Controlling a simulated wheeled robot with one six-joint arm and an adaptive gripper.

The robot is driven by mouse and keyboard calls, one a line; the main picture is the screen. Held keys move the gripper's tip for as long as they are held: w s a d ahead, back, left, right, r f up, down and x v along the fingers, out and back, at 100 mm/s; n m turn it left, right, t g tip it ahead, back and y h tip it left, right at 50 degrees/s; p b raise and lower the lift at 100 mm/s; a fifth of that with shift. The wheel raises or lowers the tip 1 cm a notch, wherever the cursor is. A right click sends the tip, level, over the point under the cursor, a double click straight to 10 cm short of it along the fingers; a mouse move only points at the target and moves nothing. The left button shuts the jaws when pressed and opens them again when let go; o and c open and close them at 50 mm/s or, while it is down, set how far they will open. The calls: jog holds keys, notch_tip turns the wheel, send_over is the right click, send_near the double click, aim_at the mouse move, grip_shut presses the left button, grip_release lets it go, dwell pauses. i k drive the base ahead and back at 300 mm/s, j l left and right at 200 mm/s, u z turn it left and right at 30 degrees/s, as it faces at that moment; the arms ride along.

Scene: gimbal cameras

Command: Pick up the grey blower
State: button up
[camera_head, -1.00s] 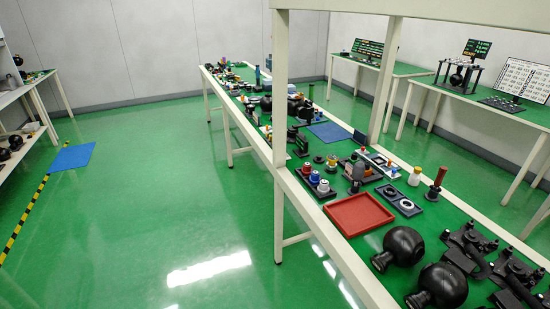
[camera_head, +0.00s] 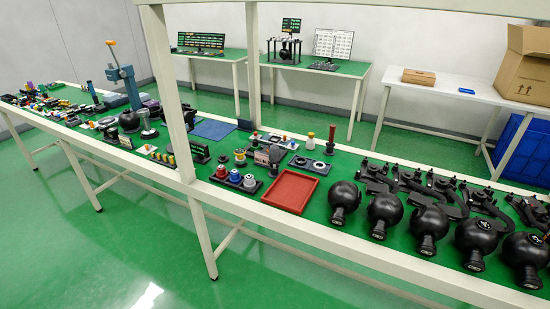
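I cannot pick out the grey blower with certainty. A small grey and dark item (camera_head: 263,158) stands on the long green-topped workbench (camera_head: 330,212), just behind the red tray (camera_head: 290,191). It is too small to tell whether it is the blower. My gripper is not in view.
Several black round gimbal cameras (camera_head: 384,210) line the bench's right part, with black arms behind them. Bench posts (camera_head: 170,90) rise at left centre. A blue press (camera_head: 124,80) stands farther left. A cardboard box (camera_head: 525,63) sits on a white table behind. Green floor (camera_head: 110,250) in front is clear.

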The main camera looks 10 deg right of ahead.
aim_at(274, 153)
jog(key=i+j, duration=0.15)
jog(key=i, duration=0.3)
jog(key=i+j, duration=0.2)
jog(key=i, duration=0.2)
